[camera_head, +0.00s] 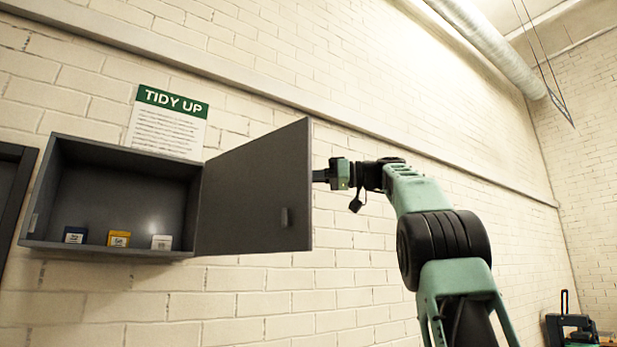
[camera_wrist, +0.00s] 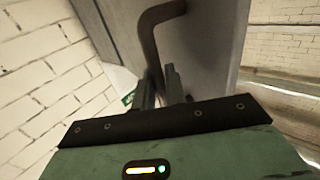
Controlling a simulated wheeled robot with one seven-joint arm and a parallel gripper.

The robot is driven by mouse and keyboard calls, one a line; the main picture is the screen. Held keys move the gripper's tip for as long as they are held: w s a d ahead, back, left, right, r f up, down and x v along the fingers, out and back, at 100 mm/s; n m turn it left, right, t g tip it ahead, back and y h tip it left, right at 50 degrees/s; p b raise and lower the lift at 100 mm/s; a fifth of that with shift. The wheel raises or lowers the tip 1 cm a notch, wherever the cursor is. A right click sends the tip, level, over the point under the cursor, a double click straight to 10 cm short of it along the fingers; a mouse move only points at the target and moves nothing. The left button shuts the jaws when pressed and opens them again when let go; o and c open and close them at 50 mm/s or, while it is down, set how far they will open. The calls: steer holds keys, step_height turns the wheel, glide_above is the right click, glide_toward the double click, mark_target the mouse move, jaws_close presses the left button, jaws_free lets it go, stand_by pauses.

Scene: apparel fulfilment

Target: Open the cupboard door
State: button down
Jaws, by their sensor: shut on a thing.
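The grey cupboard (camera_head: 120,160) hangs on the brick wall at left in the head view. Its door (camera_head: 250,190) is swung wide open from the right side, its inner face toward the camera. My gripper (camera_head: 320,175) is at the door's outer side near the free edge. In the wrist view, a dark curved handle (camera_wrist: 150,45) stands off the grey door panel (camera_wrist: 205,45). My gripper's two fingers (camera_wrist: 162,88) are shut around the handle's lower part. The handle is hidden behind the door in the head view.
Inside the cupboard are a blue box (camera_head: 75,235), a yellow box (camera_head: 118,238) and a white box (camera_head: 161,242). A "TIDY UP" sign (camera_head: 167,122) is on the wall above. A dark machine (camera_head: 570,325) stands at the far lower right.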

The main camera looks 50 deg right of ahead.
steer(key=c, duration=1.6)
jaws_free()
steer(key=shift+w+a, duration=0.1)
steer(key=shift+w, duration=0.05)
steer(key=shift+o, duration=0.2)
steer(key=v, duration=1.7)
steer(key=shift+d, duration=0.2)
